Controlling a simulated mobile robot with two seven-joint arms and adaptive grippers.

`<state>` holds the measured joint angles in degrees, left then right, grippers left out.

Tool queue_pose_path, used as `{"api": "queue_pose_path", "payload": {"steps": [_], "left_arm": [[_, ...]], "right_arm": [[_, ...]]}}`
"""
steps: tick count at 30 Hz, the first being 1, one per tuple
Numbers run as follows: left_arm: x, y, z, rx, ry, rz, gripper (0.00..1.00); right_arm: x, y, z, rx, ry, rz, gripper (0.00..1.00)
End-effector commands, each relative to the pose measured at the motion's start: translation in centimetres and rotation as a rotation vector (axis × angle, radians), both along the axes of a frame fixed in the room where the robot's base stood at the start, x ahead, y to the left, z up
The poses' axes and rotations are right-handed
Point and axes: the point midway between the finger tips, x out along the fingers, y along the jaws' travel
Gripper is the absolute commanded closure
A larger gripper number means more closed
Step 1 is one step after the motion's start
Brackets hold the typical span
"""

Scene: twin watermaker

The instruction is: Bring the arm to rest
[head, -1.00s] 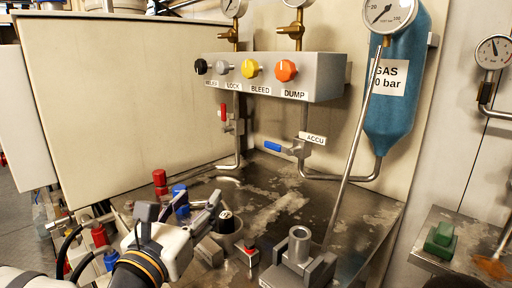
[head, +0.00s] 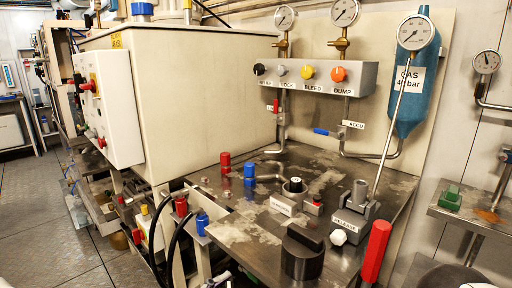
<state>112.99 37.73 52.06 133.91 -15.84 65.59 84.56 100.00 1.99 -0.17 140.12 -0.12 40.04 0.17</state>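Neither of my grippers shows in the head view now, and no arm of mine can be made out. The steel bench top (head: 340,172) where a gripper was earlier is in plain sight. On it stand a black-topped knob (head: 295,185), a small red button (head: 314,201), a grey block with an upright cylinder (head: 358,195) labelled RELEASE, and a large black knob (head: 303,250) at the front.
A panel of coloured knobs (head: 315,77) and a blue gas bottle (head: 409,92) are at the back. A red handle (head: 376,251) stands up at the front right. Red and blue capped fittings (head: 249,174) and black hoses (head: 172,228) are at the left. Open floor (head: 40,205) lies far left.

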Motion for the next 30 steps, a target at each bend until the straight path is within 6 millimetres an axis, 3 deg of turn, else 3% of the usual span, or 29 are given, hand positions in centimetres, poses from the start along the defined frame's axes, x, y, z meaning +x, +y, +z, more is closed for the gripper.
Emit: {"api": "queue_pose_path", "payload": {"steps": [3, 7, 10, 12, 15, 18, 21, 30], "left_arm": [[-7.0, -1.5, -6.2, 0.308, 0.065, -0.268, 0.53], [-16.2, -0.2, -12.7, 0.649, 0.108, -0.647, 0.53], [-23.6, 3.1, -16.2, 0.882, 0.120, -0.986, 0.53], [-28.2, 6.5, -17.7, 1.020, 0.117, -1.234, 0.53], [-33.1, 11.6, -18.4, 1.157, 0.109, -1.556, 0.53], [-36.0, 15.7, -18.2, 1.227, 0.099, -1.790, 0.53], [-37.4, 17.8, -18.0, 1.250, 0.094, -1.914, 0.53], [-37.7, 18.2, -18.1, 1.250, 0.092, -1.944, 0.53]], "right_arm": [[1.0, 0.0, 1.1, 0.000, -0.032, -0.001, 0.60], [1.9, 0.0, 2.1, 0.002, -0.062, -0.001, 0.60], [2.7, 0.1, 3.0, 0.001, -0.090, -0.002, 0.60], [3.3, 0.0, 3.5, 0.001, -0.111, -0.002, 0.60], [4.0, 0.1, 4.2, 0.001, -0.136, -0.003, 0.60], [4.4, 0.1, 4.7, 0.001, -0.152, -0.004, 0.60], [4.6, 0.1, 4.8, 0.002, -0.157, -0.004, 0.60], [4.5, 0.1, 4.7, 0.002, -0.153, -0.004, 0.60]]}}
